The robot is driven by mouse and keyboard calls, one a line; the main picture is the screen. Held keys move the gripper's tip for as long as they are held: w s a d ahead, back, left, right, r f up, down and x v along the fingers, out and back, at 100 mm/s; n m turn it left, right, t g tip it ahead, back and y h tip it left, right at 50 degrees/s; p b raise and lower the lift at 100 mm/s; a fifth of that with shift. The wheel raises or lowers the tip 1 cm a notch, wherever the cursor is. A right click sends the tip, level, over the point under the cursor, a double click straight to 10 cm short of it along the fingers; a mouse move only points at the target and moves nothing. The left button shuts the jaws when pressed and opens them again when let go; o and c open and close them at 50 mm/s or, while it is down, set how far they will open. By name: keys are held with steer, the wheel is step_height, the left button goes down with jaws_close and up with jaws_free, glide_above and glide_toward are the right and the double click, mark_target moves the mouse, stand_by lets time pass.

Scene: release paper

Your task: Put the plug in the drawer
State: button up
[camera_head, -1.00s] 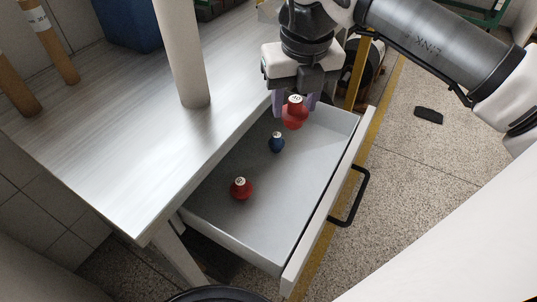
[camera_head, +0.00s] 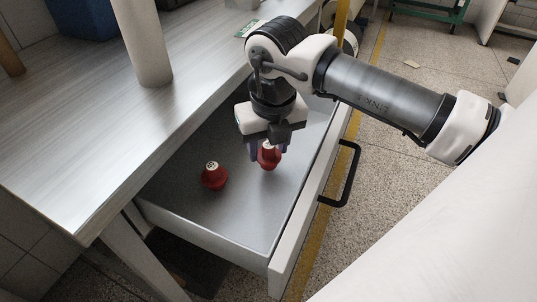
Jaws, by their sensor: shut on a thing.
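My gripper (camera_head: 266,147) is over the inside of the open drawer (camera_head: 238,218), pointing down. It is shut on a red plug (camera_head: 268,157) with a pale marked top, which hangs upright below the fingers. I cannot tell whether this plug touches the drawer floor. A second red plug (camera_head: 213,178) stands on the drawer floor to the left of my gripper. The blue plug seen earlier in the drawer is hidden now, with my gripper and arm over that area.
The grey tabletop (camera_head: 95,130) lies to the left of the drawer, with a pale upright post (camera_head: 143,45) on it. The drawer front has a black handle (camera_head: 346,175). The front part of the drawer floor is clear. Speckled floor shows to the right.

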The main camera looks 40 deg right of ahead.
mark_target(272, 162)
steer(key=shift+f, duration=0.35)
steer(key=shift+f, duration=0.1)
steer(key=shift+f, duration=0.15)
steer(key=o, duration=1)
steer(key=r+p, duration=0.2)
steer(key=r, duration=0.2)
steer(key=s+r+p, duration=0.1)
steer(key=r+p, duration=0.1)
steer(key=r, duration=0.2)
steer(key=r+p, duration=0.3)
steer(key=r, duration=0.1)
steer(key=shift+s+a+r, duration=0.2)
steer(key=shift+s+a, duration=0.05)
steer(key=shift+s, duration=0.15)
